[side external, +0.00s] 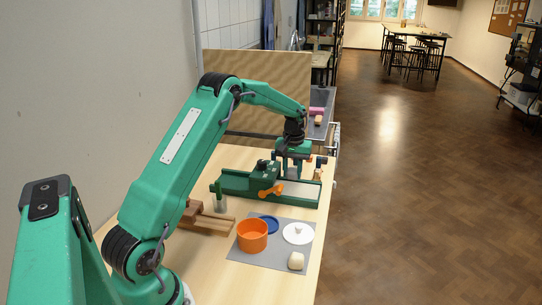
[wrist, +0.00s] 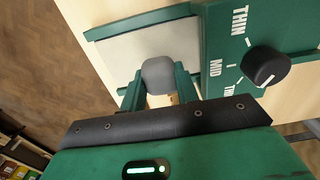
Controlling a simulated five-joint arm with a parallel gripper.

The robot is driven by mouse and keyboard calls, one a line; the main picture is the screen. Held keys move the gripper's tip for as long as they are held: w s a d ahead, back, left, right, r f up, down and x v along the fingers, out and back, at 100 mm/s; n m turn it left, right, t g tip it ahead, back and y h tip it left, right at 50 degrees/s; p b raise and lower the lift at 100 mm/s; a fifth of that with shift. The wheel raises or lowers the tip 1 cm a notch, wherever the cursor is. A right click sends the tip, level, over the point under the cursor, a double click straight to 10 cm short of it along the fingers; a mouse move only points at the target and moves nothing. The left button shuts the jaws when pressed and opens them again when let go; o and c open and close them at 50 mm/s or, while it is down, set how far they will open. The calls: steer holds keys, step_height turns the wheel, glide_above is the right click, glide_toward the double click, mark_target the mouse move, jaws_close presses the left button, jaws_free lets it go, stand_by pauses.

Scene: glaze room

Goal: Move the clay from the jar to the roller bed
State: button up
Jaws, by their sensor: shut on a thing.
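My gripper (wrist: 158,85) is shut on a smooth grey lump of clay (wrist: 158,72), which shows between the two green fingers in the wrist view. Behind the clay in that view lies the pale roller bed (wrist: 112,50); I cannot tell whether the clay touches it. The open orange jar (side external: 252,236) stands upright on a grey mat nearer the camera.
A white knobbed lid (side external: 298,233), a blue round piece (side external: 264,222) and a cream lump (side external: 296,261) are on the mat (side external: 275,258). Wooden pieces (side external: 207,220) lie left of it. The machine has an orange handle (side external: 270,190) and a black thickness dial (wrist: 265,66).

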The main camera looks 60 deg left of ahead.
mark_target(292, 176)
steer(key=shift+f, duration=2)
steer(key=shift+f, duration=0.1)
steer(key=o, duration=1)
step_height(292, 176, up, 12)
steer(key=shift+r, duration=0.1)
